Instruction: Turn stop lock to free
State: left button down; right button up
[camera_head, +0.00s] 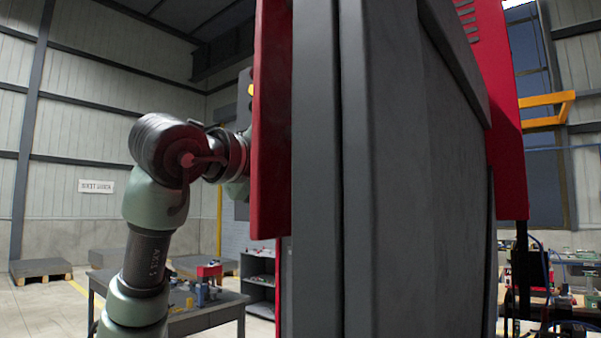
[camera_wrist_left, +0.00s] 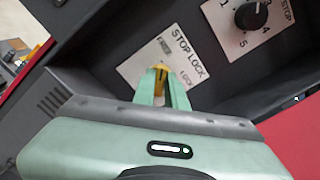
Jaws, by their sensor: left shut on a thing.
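The stop lock is a yellow handle (camera_wrist_left: 161,68) on a white label plate (camera_wrist_left: 150,62) marked "STOP LOCK" in the left wrist view. A small "LOCK" mark shows to the right of the handle, and a small mark above it is too blurred to read surely. My left gripper (camera_wrist_left: 162,86) has its pale green fingers shut on the yellow handle, which they partly cover. In the head view my left arm reaches behind the red panel (camera_head: 270,120), which hides the gripper and the lock. My right gripper is in neither view.
A black numbered dial (camera_wrist_left: 252,14) sits at the upper right of the dark control panel. In the head view the large grey and red machine (camera_head: 420,170) fills the middle. A work table (camera_head: 205,318) stands at the lower left, behind my arm.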

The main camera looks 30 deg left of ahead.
pick_arm(q)
jog(key=shift+r, duration=0.15)
dwell(0.3)
jog(key=c, duration=1.7)
grip_release()
jog(key=shift+o, duration=1.3)
jog(key=s+b, duration=0.2)
jog(key=s, duration=0.5)
jog(key=shift+s+a, duration=0.35)
